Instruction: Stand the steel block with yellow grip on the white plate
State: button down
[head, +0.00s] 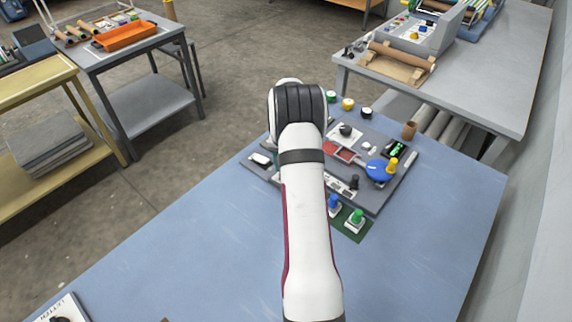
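A small block with a yellow grip (391,166) stands upright on or against a round blue plate (377,173) at the right of the grey board. A pale, whitish patch (350,140) near the board's back middle may be the white plate, with a dark round knob on or beside it; I cannot tell for sure. My arm reaches forward over the board and covers part of its left and middle. My gripper is hidden behind the arm's wrist, so its fingers do not show.
A red plate (345,154) lies mid-board. A brown cylinder (409,130) stands behind right. The blue table (440,230) is clear at front right.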

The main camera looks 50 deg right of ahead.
jog(key=shift+f, duration=0.2)
jog(key=shift+f, duration=0.1)
dwell(0.4)
grip_release()
jog(key=shift+r, duration=3.5)
